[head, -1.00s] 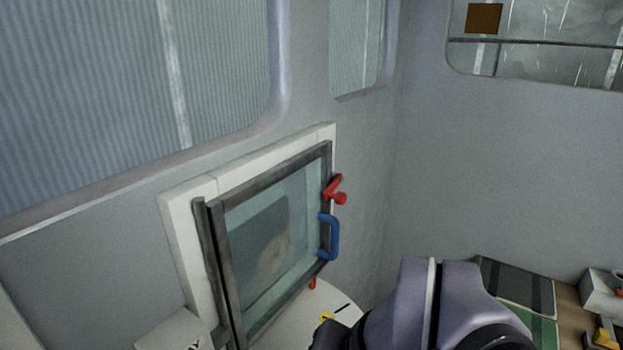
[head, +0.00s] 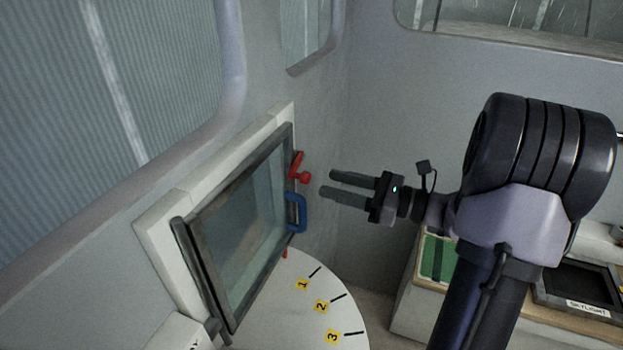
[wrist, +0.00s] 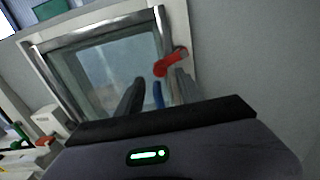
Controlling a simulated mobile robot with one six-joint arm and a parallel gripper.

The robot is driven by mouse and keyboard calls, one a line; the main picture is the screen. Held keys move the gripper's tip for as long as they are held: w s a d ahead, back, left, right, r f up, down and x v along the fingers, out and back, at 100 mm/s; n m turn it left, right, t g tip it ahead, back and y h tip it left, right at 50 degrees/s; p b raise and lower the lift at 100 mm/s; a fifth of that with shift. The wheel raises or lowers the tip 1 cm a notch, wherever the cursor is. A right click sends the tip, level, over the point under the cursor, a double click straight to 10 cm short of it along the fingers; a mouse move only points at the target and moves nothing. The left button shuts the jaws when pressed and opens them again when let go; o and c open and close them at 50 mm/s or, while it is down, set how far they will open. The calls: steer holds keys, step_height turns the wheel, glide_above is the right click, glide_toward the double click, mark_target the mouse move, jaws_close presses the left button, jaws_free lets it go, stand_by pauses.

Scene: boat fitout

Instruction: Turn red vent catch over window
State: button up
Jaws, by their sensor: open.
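The red catch (head: 299,169) sits on the right edge of the dark-framed vent window (head: 245,232), above a blue handle (head: 297,212). In the wrist view the red catch (wrist: 171,62) lies slightly tilted across the frame edge, beyond my fingertips, with the blue handle (wrist: 158,95) partly seen between the fingers. My gripper (head: 326,183) is open and empty, its two fingers pointing left towards the catch with a gap between. In the wrist view my gripper (wrist: 158,82) shows both fingers apart. The window looks closed in its white surround.
A round white surface (head: 310,290) with yellow labels 1, 2 and 3 lies below the window. At right is a bench with a green item (head: 438,258) and a tray labelled SKYLIGHT (head: 585,308). The grey wall behind my gripper is bare.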

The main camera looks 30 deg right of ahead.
mark_target(309, 177)
steer(key=x, duration=0.5)
steer(key=shift+w+a, duration=0.15)
steer(key=shift+w, duration=0.1)
jaws_close()
steer(key=shift+r, duration=0.1)
